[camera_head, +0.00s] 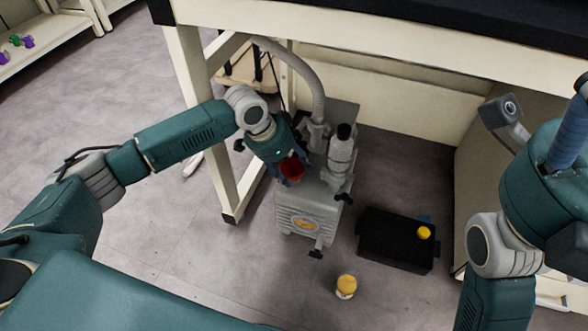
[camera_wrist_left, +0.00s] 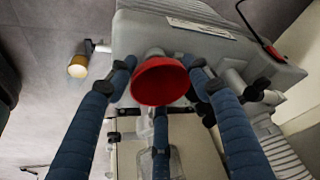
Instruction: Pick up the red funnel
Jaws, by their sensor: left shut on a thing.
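The red funnel (camera_head: 292,168) is at the top of the grey vacuum pump (camera_head: 308,212) under the bench in the head view. My left gripper (camera_head: 287,166) reaches down over the pump and is shut on the funnel. In the left wrist view the funnel (camera_wrist_left: 160,80) shows its wide round mouth to the camera, between the blue fingers of the left gripper (camera_wrist_left: 160,72). The funnel's narrow end and whether it still touches the pump cannot be told.
A yellow-capped container (camera_head: 346,287) stands on the floor in front of the pump. A black box (camera_head: 385,242) with a yellow item (camera_head: 423,232) on it lies to the right. The bench leg (camera_head: 205,120) stands close to my left arm. A grey hose (camera_head: 300,70) rises behind the pump.

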